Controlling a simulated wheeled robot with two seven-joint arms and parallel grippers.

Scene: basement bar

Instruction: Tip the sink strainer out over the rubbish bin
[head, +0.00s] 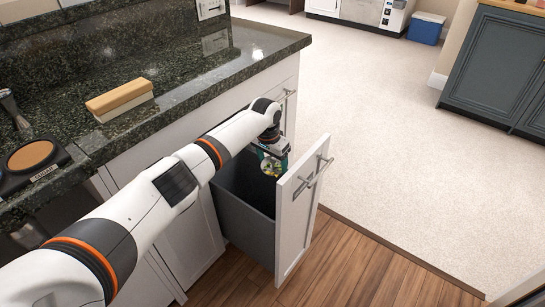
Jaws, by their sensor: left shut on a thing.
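The rubbish bin (245,217) is a dark grey tub inside a pulled-out white cabinet drawer (297,225). My left arm reaches over the counter edge from the left, and its gripper (272,162) hangs over the bin's opening. The gripper is shut on the sink strainer (271,166), a small thing with yellow-green bits showing. The strainer looks tilted, and its shape is mostly hidden by the gripper. The inside of the bin is dark and its contents cannot be seen. My right gripper is not in view.
The dark granite counter (190,85) carries a wooden-topped block (120,99) and a round brown-topped item in a black holder (33,157). The drawer front with its metal handle juts over the wood floor (350,262). Pale carpet beyond is open, with a blue box (425,29) at the back.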

